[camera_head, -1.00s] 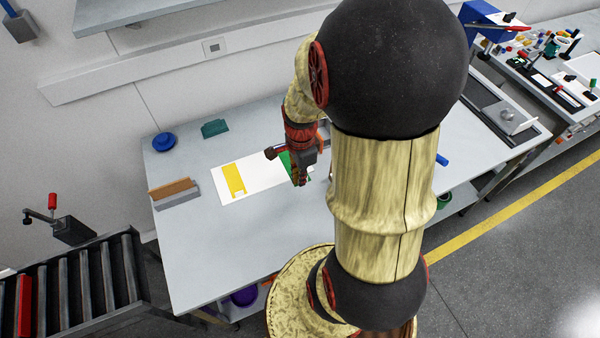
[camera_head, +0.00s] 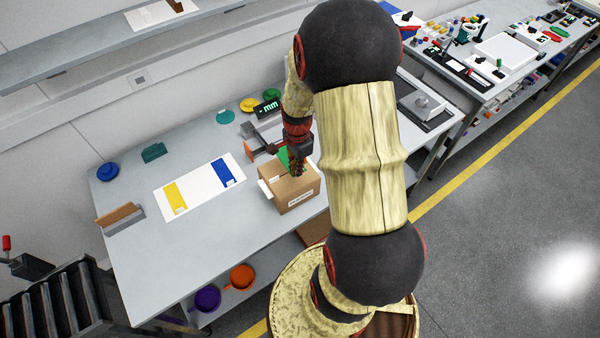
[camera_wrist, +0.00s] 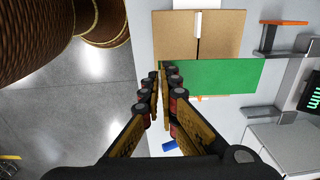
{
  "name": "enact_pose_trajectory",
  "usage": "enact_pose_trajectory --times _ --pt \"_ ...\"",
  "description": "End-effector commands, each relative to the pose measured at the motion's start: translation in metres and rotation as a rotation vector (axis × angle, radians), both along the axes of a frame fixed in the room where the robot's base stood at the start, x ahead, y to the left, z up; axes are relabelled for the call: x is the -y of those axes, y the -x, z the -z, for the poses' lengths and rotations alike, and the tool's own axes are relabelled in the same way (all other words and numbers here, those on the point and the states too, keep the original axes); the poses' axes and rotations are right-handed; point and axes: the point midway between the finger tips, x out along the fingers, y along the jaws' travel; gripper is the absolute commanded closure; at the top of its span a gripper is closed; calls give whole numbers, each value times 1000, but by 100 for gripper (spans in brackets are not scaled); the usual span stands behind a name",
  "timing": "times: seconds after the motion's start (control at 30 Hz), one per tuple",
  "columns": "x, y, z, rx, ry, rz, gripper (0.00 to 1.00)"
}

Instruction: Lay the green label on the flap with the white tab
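The green label (camera_wrist: 215,77) is a flat rectangle held by its left edge between the fingertips of my gripper (camera_wrist: 167,70) in the wrist view. In the head view my gripper (camera_head: 297,168) is above the brown cardboard box (camera_head: 290,195), with the green label (camera_head: 283,157) partly hidden behind it. In the wrist view the box's brown flaps (camera_wrist: 175,38) lie beyond the label, with a white tab (camera_wrist: 198,22) between them. The label covers part of the box; I cannot tell whether it touches it.
A grey stand with an orange top (camera_wrist: 285,22) and a dark display (camera_head: 266,108) are close by.

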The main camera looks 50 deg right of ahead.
Motion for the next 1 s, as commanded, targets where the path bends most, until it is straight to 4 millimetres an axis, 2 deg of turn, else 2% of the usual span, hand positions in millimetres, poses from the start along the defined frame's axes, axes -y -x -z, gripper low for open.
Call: enact_pose_trajectory --times 0.47,1.0 --pt "0 1 6 0 0 0 100" --pt "0 1 53 0 0 0 100"
